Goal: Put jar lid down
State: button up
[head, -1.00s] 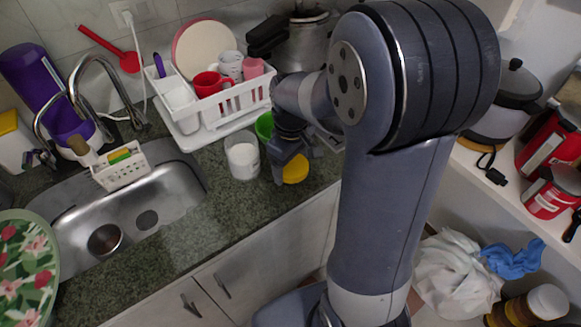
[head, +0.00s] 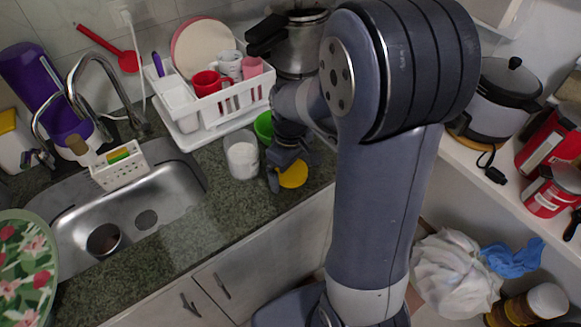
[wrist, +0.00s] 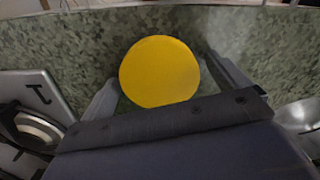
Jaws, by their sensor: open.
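The yellow round jar lid (head: 293,174) lies flat on the green stone counter near its front edge. In the wrist view the lid (wrist: 160,71) shows as a full disc between and just beyond the fingers of my gripper (wrist: 167,80). The fingers are open and stand to either side of it; I cannot tell whether either touches it. In the head view my gripper (head: 289,168) is low over the counter at the lid, partly hidden by my own arm. A jar with white contents (head: 242,160) stands just left of the gripper.
A green container (head: 264,127) stands behind the jar. The white dish rack (head: 215,110) with cups and plates is at the back. The sink (head: 130,205) is to the left. Counter left of the jar is bare. A stove edge (wrist: 30,100) shows in the wrist view.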

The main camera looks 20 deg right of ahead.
aim_at(290, 169)
jog(key=shift+r, duration=0.1)
notch_tip(290, 169, up, 12)
dwell(0.5)
dwell(1.0)
